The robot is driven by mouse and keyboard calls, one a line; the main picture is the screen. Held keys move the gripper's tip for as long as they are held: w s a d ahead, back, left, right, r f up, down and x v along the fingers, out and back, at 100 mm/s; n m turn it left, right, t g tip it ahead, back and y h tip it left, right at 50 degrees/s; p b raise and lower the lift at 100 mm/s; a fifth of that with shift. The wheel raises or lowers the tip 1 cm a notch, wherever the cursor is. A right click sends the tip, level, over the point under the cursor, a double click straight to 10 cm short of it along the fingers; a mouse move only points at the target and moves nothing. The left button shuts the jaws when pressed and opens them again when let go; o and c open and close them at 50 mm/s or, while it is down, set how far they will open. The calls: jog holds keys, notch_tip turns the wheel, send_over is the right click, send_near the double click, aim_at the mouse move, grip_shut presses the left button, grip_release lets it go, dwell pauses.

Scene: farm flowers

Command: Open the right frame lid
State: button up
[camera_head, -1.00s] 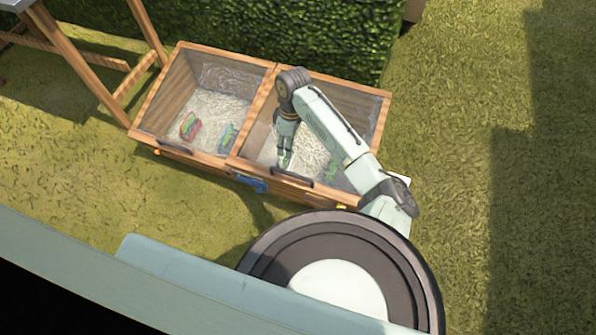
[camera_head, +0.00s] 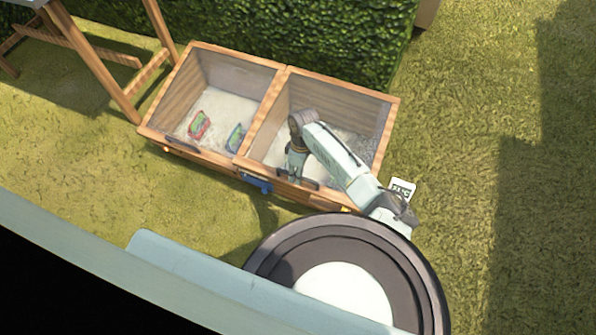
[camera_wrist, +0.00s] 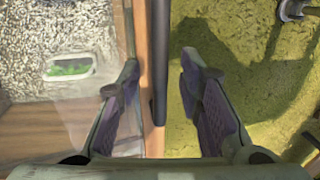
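The right frame (camera_head: 388,125) is a wooden box with a clear lid, which appears down; my arm hides part of it. Its dark handle (camera_head: 303,182) is on the front edge. In the wrist view the handle (camera_wrist: 160,65) runs along the wooden edge (camera_wrist: 142,50) between my fingers. My gripper (camera_head: 292,178) is over that front edge. In the wrist view my gripper (camera_wrist: 160,75) is open, one finger over the clear pane and one over the grass side, with gaps to the handle. Contact cannot be told.
The left frame (camera_head: 158,105) adjoins, with a red tray (camera_head: 199,124) and a blue tray (camera_head: 235,138) inside. A green-planted tray (camera_wrist: 68,68) lies under the right pane. A blue object (camera_head: 257,184) is at the front. A hedge (camera_head: 300,40) stands behind; grass (camera_head: 470,200) is free at right.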

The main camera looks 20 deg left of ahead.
grip_shut()
dwell(0.4)
dwell(0.4)
